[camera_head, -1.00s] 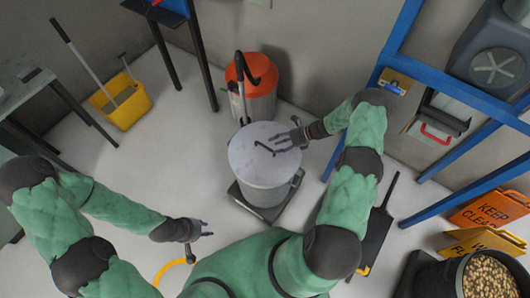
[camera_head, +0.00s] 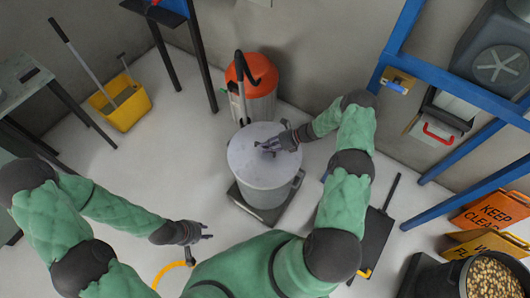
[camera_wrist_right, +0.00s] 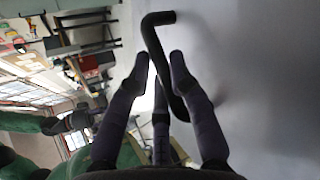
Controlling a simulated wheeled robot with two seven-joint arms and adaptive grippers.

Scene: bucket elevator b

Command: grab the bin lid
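The bin lid (camera_head: 246,150) is a round grey disc on top of the grey bin (camera_head: 265,193), with a dark bent handle in its middle. The handle (camera_wrist_right: 157,25) shows large in the right wrist view, rising from the pale lid surface. My right gripper (camera_head: 266,147) is over the lid at the handle. In the wrist view its fingers (camera_wrist_right: 160,75) are apart, with the handle between or just beyond their tips; firm contact cannot be made out. My left gripper (camera_head: 207,232) is open and empty, low at the left, away from the bin.
The bin stands on a dark low platform (camera_head: 240,198). An orange-topped canister (camera_head: 253,75) is close behind it. A blue frame (camera_head: 455,90) stands at the right, with a dustpan (camera_head: 374,235) on the floor. A yellow bucket (camera_head: 125,105) is at the left.

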